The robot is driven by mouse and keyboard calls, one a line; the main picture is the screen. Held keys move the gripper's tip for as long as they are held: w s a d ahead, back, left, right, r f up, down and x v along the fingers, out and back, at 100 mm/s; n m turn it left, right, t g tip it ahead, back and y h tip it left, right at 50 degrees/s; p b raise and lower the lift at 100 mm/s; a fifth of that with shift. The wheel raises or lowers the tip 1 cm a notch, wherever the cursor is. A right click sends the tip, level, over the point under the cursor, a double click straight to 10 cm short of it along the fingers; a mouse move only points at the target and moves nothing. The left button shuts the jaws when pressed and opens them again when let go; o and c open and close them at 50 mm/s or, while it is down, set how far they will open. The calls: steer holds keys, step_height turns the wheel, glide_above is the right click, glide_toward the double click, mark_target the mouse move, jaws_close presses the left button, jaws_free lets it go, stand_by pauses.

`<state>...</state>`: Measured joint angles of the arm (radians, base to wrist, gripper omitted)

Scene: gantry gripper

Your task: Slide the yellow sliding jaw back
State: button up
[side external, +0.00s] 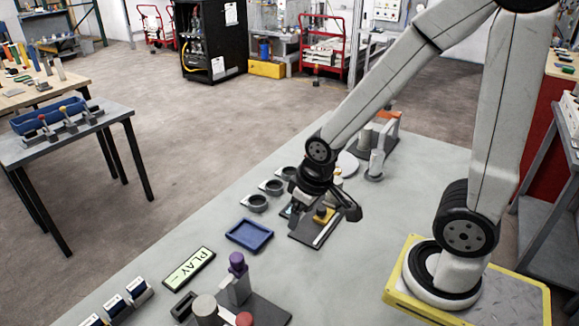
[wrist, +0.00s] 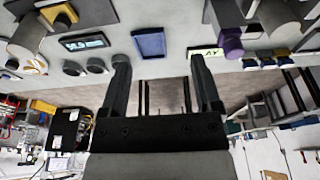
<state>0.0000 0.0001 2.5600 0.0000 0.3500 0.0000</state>
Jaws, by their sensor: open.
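The yellow sliding jaw (side external: 324,215) is a small block on a dark base plate (side external: 306,236) with a pale strip, near the middle of the grey table in the side view. It also shows at the upper left of the wrist view (wrist: 66,17), apart from my fingers. My gripper (wrist: 160,72) is open, with nothing between its two black fingers. In the side view it is close to the jaw and partly covers the plate. I cannot tell there whether it touches the jaw. A small lit display (wrist: 87,42) sits beside the plate.
A blue tray (side external: 249,235), round dark cups (side external: 255,203) and a PLAY sign (side external: 188,268) lie to the left and front. A purple-topped post (side external: 237,263) stands nearer the camera. The table between the tray and my yellow-edged base is mostly clear.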

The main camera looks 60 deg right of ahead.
steer(key=n+g, duration=0.2)
steer(key=g, duration=0.1)
glide_above(322, 207)
step_height(322, 207, down, 9)
steer(key=shift+f, duration=0.1)
steer(key=shift+a+f, duration=0.1)
steer(key=shift+f, duration=3.75)
